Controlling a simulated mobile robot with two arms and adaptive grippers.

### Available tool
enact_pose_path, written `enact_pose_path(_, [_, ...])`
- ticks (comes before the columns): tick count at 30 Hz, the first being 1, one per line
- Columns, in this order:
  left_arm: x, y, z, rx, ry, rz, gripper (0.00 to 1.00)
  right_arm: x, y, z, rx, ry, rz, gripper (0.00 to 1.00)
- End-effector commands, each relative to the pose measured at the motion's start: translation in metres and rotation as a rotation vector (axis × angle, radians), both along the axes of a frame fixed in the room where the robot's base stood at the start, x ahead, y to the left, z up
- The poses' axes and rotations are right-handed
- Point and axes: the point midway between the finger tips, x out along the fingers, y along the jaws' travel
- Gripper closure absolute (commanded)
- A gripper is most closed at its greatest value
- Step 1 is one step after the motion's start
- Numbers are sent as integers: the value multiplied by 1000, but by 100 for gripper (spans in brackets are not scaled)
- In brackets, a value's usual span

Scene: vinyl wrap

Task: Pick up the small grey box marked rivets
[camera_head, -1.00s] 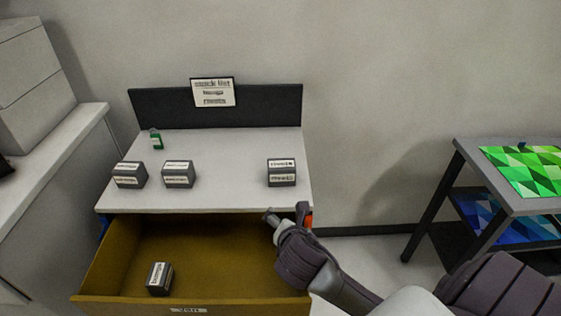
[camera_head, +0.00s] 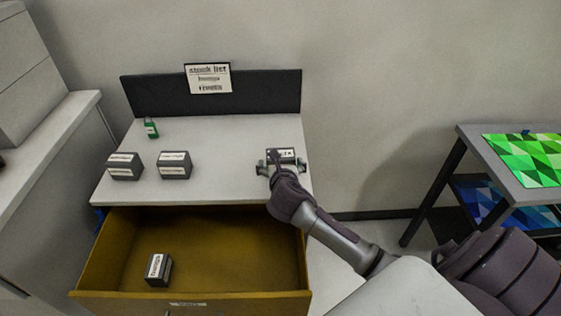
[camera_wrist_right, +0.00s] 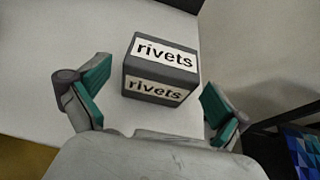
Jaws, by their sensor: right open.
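The small grey box marked rivets (camera_wrist_right: 160,68) stands on the white tabletop in the right wrist view, with white labels on its top and front. In the head view the same box (camera_head: 286,154) is at the right of the tabletop, partly hidden by my right gripper. My right gripper (camera_head: 280,168) is open, with its fingers to either side of the box's near end. In the right wrist view the teal finger pads of the gripper (camera_wrist_right: 154,98) are apart, with gaps to the box. My left gripper is not in view.
Two other grey labelled boxes (camera_head: 124,166) (camera_head: 174,165) and a green padlock-like item (camera_head: 151,128) are on the tabletop's left. A stock list sign (camera_head: 208,78) is on the back panel. Below, an open drawer (camera_head: 215,240) holds another grey box (camera_head: 158,269).

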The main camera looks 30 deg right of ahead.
Motion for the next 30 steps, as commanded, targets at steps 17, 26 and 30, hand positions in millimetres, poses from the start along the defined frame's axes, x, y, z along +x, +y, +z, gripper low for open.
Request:
enact_pose_path(17, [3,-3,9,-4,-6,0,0,36,-23,-19,0,0,0,0])
enact_pose_path(26, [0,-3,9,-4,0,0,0,35,-23,-19,0,0,0,42])
enact_pose_path(30, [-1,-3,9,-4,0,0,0,36,-23,-18,0,-1,0,54])
